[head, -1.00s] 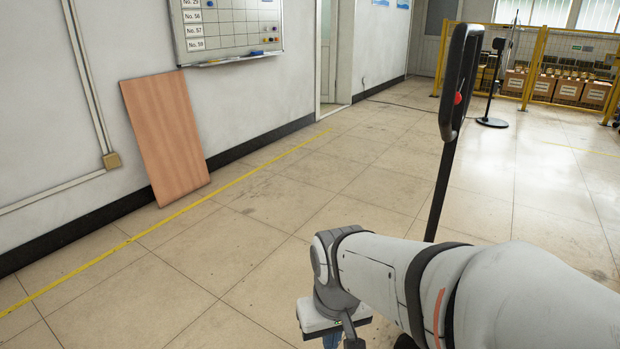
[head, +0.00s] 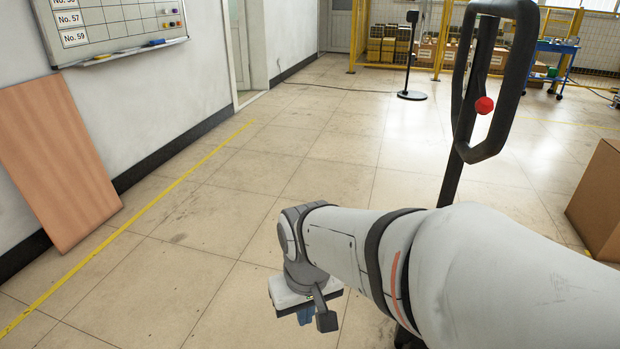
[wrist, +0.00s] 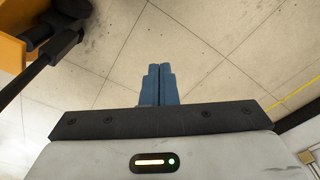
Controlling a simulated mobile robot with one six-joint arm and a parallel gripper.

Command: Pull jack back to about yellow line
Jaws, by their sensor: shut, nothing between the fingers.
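The jack's black loop handle (head: 462,110) with a red knob (head: 484,105) stands upright behind my arm in the head view. Its lower part is hidden by the arm. In the wrist view, an orange body with a black post (wrist: 35,75), apparently the jack, shows at the upper left. My gripper (wrist: 160,70) has blue fingers that are shut together with nothing between them. It also shows in the head view (head: 305,316), low over the floor, left of and apart from the handle. The yellow line (head: 150,209) runs along the floor near the left wall.
A wooden board (head: 55,160) leans on the left wall below a whiteboard (head: 115,25). A cardboard box (head: 600,200) stands at the right edge. A black stand (head: 411,95), yellow fencing (head: 357,40) and a blue cart (head: 560,55) are at the back. The middle floor is open.

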